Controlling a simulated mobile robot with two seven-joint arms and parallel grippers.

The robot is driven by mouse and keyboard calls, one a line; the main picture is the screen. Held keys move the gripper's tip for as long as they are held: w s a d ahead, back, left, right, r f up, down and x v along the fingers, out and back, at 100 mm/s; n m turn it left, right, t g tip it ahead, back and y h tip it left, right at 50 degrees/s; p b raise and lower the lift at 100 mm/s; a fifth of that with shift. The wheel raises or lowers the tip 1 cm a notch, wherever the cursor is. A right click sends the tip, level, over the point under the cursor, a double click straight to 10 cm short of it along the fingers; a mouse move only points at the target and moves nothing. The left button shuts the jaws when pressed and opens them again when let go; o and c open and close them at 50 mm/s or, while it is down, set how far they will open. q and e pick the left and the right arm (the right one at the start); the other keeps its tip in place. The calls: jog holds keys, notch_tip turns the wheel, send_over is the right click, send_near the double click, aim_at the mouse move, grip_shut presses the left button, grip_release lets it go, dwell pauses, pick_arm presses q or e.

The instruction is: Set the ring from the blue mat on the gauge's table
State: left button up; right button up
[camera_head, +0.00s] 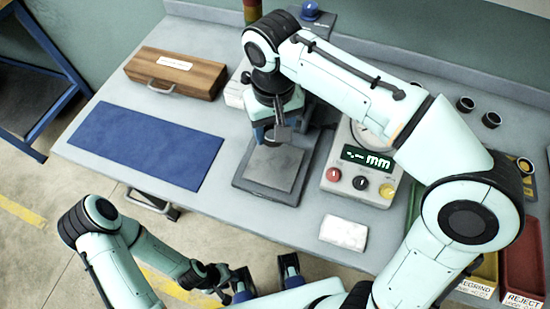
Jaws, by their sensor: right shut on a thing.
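The blue mat (148,143) lies bare at the left of the bench. The gauge's table (272,168), a grey square plate on a dark base, shows no ring on its visible part. My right arm reaches across from the right, and my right gripper (270,131) hangs over the back of the gauge's table, beside the gauge's stem. It is shut; the ring in it is hidden by the gripper and wrist. My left gripper (265,281) is open and empty near the bench's front edge, with its blue-tipped fingers apart.
The gauge's readout box (362,170) shows dashes and "mm". A wooden case (176,75) stands at the back left. A white pad (344,233) lies front right. Red reject (523,262) and yellow regrind bins, and several dark rings (465,104), are at the right.

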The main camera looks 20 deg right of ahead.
aim_at(274, 163)
notch_tip(274, 163, down, 12)
jog(key=shift+r+b, duration=0.1)
jog(key=shift+b, duration=0.95)
jog(key=o, duration=1.1)
notch_tip(274, 163, up, 12)
jog(key=p, duration=0.2)
jog(key=shift+p, duration=0.3)
